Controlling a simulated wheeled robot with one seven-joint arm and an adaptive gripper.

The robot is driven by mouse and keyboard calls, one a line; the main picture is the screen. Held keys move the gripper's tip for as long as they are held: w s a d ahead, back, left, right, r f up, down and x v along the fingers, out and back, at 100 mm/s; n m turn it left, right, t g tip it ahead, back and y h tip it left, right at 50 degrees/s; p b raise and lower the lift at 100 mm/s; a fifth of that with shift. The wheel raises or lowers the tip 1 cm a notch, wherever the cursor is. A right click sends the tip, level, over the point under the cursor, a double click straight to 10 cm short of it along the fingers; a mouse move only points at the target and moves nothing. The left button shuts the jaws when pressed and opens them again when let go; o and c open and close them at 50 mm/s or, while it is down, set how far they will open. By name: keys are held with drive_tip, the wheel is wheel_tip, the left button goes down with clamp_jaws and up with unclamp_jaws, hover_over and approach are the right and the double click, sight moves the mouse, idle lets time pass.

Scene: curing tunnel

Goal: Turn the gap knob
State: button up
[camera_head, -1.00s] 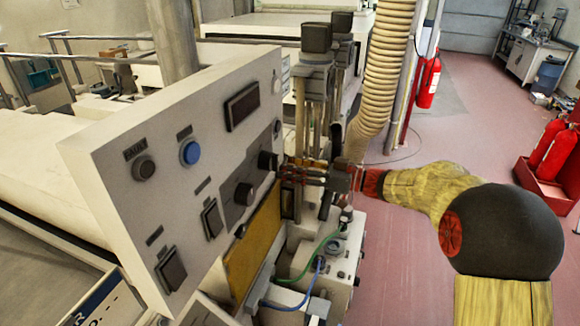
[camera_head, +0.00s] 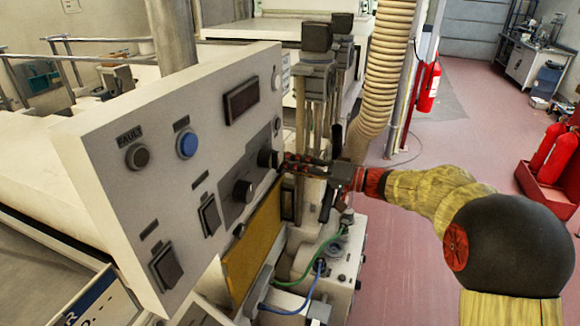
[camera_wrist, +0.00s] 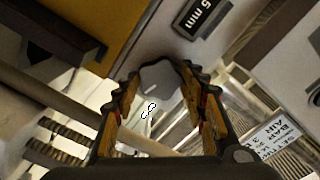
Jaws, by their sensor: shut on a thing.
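The control panel (camera_head: 180,150) is a white slanted box with buttons and switches. A dark round knob (camera_head: 267,158) sits near its right edge, and my gripper (camera_head: 283,162) reaches it from the right. In the wrist view, the fingertips close around the sides of a grey rounded knob face (camera_wrist: 159,74). A black label ending in "5 mm" (camera_wrist: 202,17) is beside it.
A blue button (camera_head: 187,145), a dark display (camera_head: 241,102) and rocker switches (camera_head: 209,215) share the panel. Vertical posts and a ribbed hose (camera_head: 386,75) stand behind the gripper. Green and blue cables (camera_head: 318,260) run below.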

drive_tip(key=shift+m+p, duration=10)
drive_tip(key=shift+m, duration=2.3)
drive_tip(key=o, duration=1.2)
drive_tip(key=shift+w, duration=0.1)
drive_tip(key=v, duration=1.2)
drive_tip(key=shift+r, duration=0.1)
